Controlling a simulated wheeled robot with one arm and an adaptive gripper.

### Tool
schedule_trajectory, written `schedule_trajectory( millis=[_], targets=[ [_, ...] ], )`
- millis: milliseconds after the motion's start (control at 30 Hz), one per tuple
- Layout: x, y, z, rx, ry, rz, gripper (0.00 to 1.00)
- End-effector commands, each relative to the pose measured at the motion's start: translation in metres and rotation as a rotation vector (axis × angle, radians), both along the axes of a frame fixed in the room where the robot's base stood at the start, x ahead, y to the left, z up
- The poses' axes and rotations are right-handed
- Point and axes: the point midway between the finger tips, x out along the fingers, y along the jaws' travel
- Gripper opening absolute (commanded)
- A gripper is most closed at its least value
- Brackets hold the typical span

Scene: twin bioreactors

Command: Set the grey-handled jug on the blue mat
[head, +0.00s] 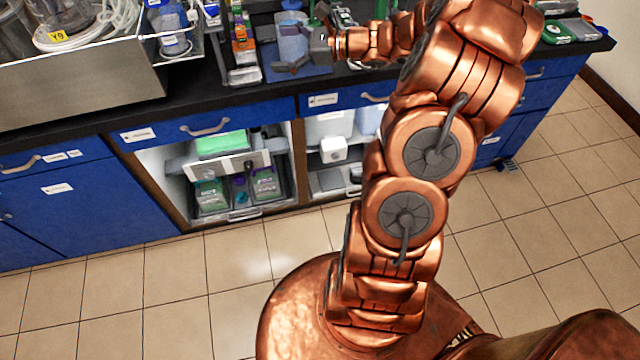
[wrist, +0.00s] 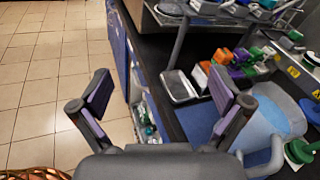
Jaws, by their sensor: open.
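A pale blue translucent jug (head: 292,40) stands upright on the counter, apparently on the blue mat (head: 318,72). In the wrist view the jug (wrist: 278,115) is at the right, with a light greyish handle (wrist: 262,162) low down. The mat (wrist: 198,122) shows beside it, partly hidden by a finger. My gripper (head: 288,68) is at the near side of the jug, over the front of the mat. In the wrist view my gripper (wrist: 163,92) has its fingers wide apart with nothing between them; the jug is outside them.
A metal tray (wrist: 180,86) and several small coloured boxes (wrist: 225,68) are close to the mat. A metal rack (head: 90,85) with tubing and bottles fills the counter's left. The counter front edge runs below my gripper, above open shelves (head: 240,185).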

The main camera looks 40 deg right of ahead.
Motion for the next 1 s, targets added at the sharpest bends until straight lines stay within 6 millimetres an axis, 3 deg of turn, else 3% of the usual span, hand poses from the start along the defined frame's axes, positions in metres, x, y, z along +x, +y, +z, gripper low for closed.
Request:
schedule_trajectory(
  millis=[33,200,400,500,733,1000],
  targets=[
    [-0.007,0.032,0.006,-0.055,-0.007,0.080,1.00],
    [-0.046,0.120,0.009,-0.242,-0.031,0.339,1.00],
    [-0.109,0.195,0.004,-0.462,-0.076,0.634,1.00],
    [-0.144,0.219,-0.001,-0.574,-0.103,0.778,1.00],
    [-0.225,0.245,-0.015,-0.826,-0.174,1.098,1.00],
    [-0.305,0.230,-0.029,-1.123,-0.268,1.447,1.00]
  ],
)
